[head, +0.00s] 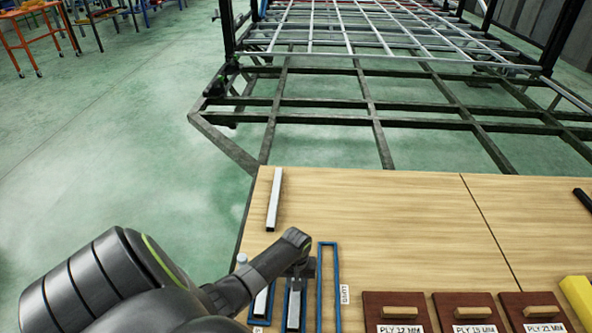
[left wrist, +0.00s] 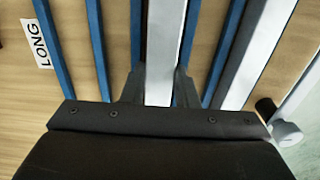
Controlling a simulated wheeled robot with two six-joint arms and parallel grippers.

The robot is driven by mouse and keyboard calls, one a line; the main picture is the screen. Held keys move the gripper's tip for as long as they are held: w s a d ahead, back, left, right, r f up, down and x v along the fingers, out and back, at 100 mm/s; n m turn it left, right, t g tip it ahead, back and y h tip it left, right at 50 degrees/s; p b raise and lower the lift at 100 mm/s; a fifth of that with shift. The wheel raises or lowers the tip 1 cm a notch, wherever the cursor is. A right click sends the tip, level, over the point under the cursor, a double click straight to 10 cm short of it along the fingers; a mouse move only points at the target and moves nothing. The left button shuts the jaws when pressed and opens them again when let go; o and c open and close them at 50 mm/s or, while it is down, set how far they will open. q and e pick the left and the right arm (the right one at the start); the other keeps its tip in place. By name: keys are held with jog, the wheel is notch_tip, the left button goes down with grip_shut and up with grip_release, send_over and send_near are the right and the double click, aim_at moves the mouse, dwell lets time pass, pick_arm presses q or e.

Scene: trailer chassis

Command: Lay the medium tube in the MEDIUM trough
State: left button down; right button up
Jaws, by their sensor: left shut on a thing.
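My left gripper (head: 298,276) is shut on a pale metal tube (left wrist: 166,45), whose near part also shows in the head view (head: 294,310). The tube lines up between the blue rails of the middle trough (left wrist: 193,45). I cannot tell whether it rests on the trough floor. This trough's label is hidden, so MEDIUM cannot be read. The empty trough beside it (head: 335,290) carries the label LONG (left wrist: 36,43). On the other side another pale tube (left wrist: 258,50) lies in a trough. My right gripper is not in view.
A loose pale tube (head: 274,200) lies at the table's far left. Plywood panels with handles (head: 395,322), a yellow block (head: 578,298) and a dark piece (head: 583,198) are at the right. A white-topped item (left wrist: 284,132) stands by the troughs. The table's middle is clear.

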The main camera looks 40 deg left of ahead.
pick_arm(q)
jog(key=shift+f, duration=0.35)
jog(key=c, duration=1.4)
grip_release()
jog(key=shift+o, duration=1.3)
